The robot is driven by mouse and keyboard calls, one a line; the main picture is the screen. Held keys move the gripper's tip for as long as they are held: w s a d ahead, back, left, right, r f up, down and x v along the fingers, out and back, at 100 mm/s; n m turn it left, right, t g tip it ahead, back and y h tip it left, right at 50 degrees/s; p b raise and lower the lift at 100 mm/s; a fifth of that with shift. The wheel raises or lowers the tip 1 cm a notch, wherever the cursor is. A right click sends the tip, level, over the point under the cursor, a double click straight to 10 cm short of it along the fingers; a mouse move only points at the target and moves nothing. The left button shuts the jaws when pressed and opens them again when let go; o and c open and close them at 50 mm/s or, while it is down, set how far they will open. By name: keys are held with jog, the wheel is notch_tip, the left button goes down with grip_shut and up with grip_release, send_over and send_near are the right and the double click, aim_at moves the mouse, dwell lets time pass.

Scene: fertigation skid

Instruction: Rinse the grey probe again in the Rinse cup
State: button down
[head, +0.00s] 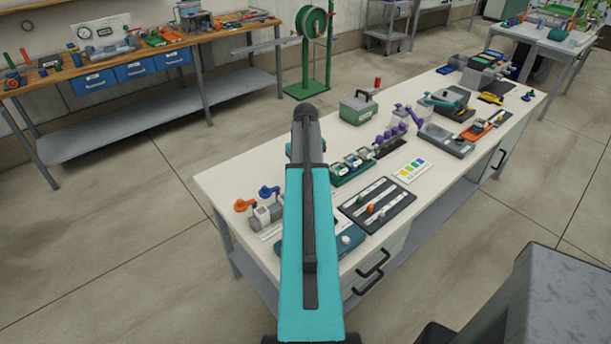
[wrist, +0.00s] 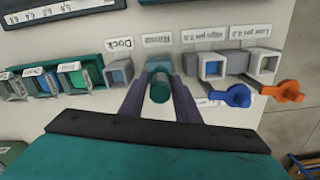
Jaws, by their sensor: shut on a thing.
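In the wrist view my gripper (wrist: 160,80) is shut on a round teal-grey piece, which I take to be the grey probe (wrist: 160,90), seen end-on between the dark fingers. It is lined up with the Rinse label (wrist: 158,40). The Rinse cup is mostly hidden behind the probe and fingers; I cannot tell whether the tip is inside it or above it. The grey Dock holder (wrist: 120,72) is just left, with its Dock label (wrist: 120,44). In the head view my arm hides the gripper, probe and cup.
Right of the gripper stand two square-mouthed cups, pH 7.0 (wrist: 211,67) with a blue lever (wrist: 232,96) and pH 4.0 (wrist: 264,63) with an orange lever (wrist: 284,91). Left is a teal rack (wrist: 87,72) with labelled coloured pieces. The bench (head: 225,180) carries several other devices.

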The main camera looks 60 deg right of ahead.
jog(key=shift+r, duration=0.1)
jog(key=shift+r+p, duration=0.55)
jog(key=shift+r, duration=0.15)
jog(key=shift+f, duration=0.1)
jog(key=shift+f+b, duration=0.35)
jog(key=shift+f, duration=0.35)
dwell(0.3)
jog(key=shift+r+p, duration=2.45)
jog(key=shift+r, duration=1.8)
